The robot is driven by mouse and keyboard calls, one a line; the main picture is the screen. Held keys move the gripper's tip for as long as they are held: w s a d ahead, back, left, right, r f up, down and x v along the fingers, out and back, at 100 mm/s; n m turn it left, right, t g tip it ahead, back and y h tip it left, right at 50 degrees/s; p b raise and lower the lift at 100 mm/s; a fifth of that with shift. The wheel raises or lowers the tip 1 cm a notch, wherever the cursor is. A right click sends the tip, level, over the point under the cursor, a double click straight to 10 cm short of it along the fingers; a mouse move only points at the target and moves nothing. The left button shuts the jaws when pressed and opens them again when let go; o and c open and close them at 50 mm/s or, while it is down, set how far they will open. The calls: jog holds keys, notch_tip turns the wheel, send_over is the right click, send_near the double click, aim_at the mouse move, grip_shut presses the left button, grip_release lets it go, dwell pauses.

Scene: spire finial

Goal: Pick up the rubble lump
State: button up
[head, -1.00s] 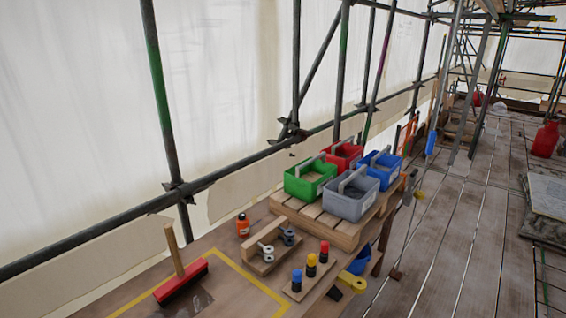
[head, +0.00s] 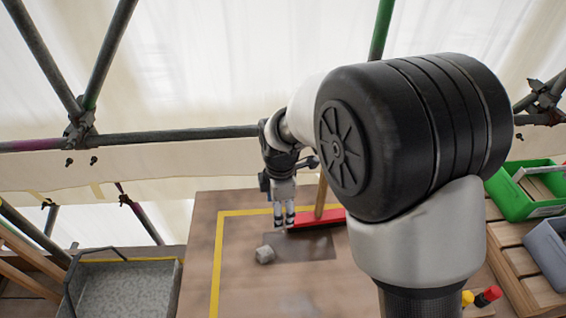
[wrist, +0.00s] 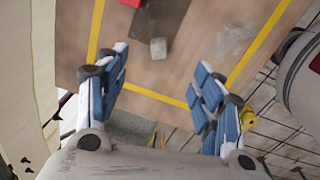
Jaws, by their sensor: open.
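The rubble lump (head: 264,254) is a small pale grey block on the wooden table (head: 205,235), inside a yellow taped outline and at the edge of a dark patch. It also shows in the wrist view (wrist: 158,48), beyond and between my fingers. My gripper (head: 284,222) points down above the table, a little behind and to the right of the lump in the head view. In the wrist view my gripper (wrist: 162,65) has its blue-padded fingers wide apart with nothing between them. The lump looks apart from both fingers.
A red brush (head: 318,219) with an upright wooden handle lies close to my gripper's right. A grey handled tray (head: 122,285) stands left of the table. Green (head: 515,195) and grey (head: 548,245) crates stand on slats at right.

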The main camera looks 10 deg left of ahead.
jog(key=a+f+n, duration=0.4)
jog(key=f, duration=0.4)
jog(key=b, duration=0.3)
send_near(265, 251)
jog(key=shift+g, duration=0.3)
jog(key=f, duration=0.2)
jog(key=w+f, duration=0.1)
jog(key=f, duration=0.2)
jog(key=shift+w+f, duration=0.1)
jog(key=shift+f, duration=0.05)
jog(key=shift+s+a+f+b, duration=0.15)
jog(key=shift+f+b, duration=0.3)
jog(key=shift+f, duration=1)
jog(key=shift+s+f+b, duration=0.15)
jog(key=shift+f+b, duration=0.3)
jog(key=shift+f, duration=1.05)
jog(key=shift+r, duration=0.1)
jog(key=c, duration=1.3)
